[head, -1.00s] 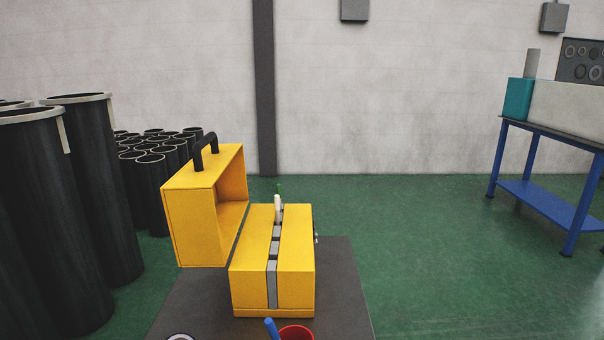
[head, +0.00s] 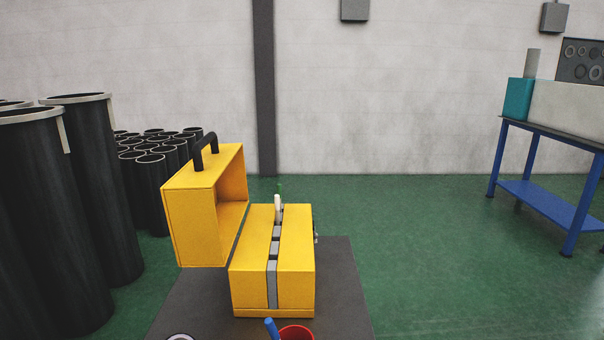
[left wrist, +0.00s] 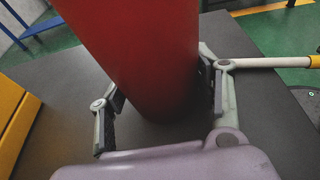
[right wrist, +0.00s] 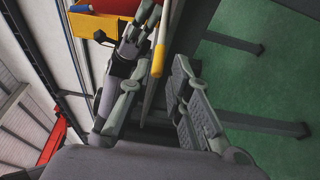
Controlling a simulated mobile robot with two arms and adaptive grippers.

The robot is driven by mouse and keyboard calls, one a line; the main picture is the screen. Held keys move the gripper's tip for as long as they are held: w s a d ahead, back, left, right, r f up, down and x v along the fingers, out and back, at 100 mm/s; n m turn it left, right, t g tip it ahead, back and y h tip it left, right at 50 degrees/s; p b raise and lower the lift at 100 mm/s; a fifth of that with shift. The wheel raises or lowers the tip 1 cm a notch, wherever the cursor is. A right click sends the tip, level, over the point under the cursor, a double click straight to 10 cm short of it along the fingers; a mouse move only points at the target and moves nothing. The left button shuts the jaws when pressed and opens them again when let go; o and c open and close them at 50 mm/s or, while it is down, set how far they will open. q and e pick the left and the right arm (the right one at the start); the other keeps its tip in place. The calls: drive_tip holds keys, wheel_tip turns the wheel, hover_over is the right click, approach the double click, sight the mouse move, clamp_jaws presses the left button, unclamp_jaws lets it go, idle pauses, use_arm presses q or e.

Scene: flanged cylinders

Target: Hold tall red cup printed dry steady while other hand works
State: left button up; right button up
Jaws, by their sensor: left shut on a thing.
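The tall red cup (head: 296,333) shows only its top at the lower edge of the head view, with a blue rod (head: 271,329) beside or in it. In the left wrist view the red cup (left wrist: 140,55) stands on a dark surface between the fingers of my left gripper (left wrist: 163,103), which is shut on it. My right gripper (right wrist: 165,65) has its fingers apart in the right wrist view. A pale rod with a yellow end (right wrist: 158,60) shows between them without clear contact. Any print on the cup is not visible.
Large black cylinders (head: 95,190) stand at left. A blue-legged bench (head: 545,200) is at right. Green floor lies clear between.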

drive_tip(key=shift+x, duration=2.2)
clamp_jaws()
drive_tip(key=shift+r, duration=0.1)
drive_tip(key=shift+r, duration=1.7)
